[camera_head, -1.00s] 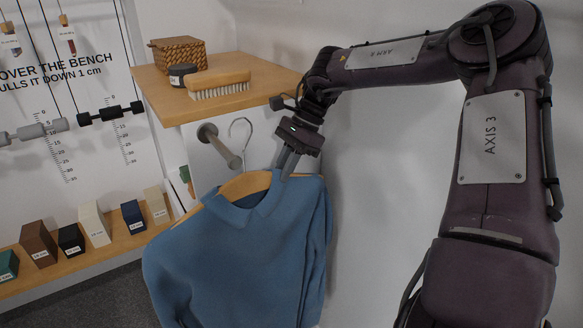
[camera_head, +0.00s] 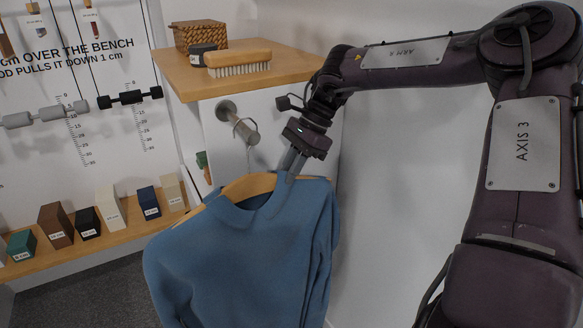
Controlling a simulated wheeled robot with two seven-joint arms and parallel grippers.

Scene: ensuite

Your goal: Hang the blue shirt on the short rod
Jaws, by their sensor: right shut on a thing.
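The blue shirt (camera_head: 245,255) hangs from a wooden hanger (camera_head: 249,185) with a thin metal hook (camera_head: 247,128). My right gripper (camera_head: 288,168) is shut on the hanger's right shoulder, near the collar. The short rod (camera_head: 240,123) sticks out of the white panel below the wooden shelf, from a round base. The hook's curve overlaps the rod near its free end; I cannot tell whether it rests on the rod. My left gripper is not in view.
The wooden shelf (camera_head: 285,76) above the rod carries a brush (camera_head: 238,64), a dark tin (camera_head: 203,54) and a woven basket (camera_head: 200,37). Several labelled blocks stand on a low ledge (camera_head: 110,236) at left. A white wall is at right.

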